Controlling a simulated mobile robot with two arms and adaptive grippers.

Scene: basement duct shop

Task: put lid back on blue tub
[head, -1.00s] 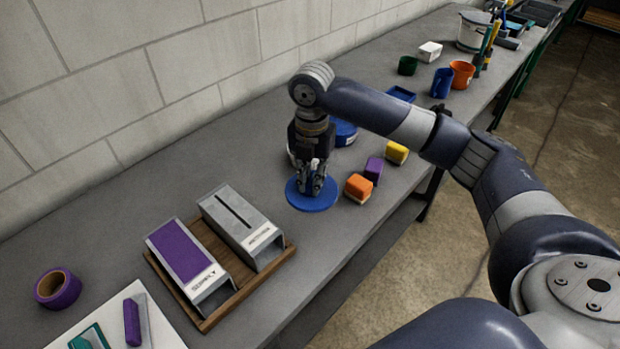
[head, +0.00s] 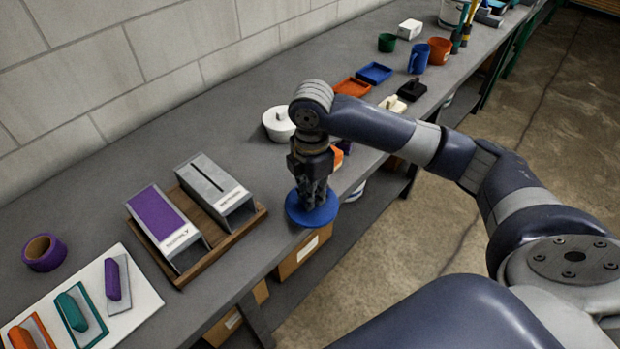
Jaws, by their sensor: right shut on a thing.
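My right gripper (head: 313,196) points down and is shut on the blue lid (head: 299,214), a round flat disc. It holds the lid at the bench's front edge, with part of the lid over the drop beyond it. I cannot tell how high the lid is above the bench top. The blue tub is not clearly in view; it may be hidden behind my right arm. My left gripper is not in view.
A wooden tray (head: 252,219) with two metal boxes stands left of the lid. A white lidded pot (head: 277,125) is behind the gripper. Orange (head: 352,88) and blue (head: 374,73) trays lie farther back. Cardboard boxes (head: 304,252) sit below the bench. Bare bench lies between pot and wall.

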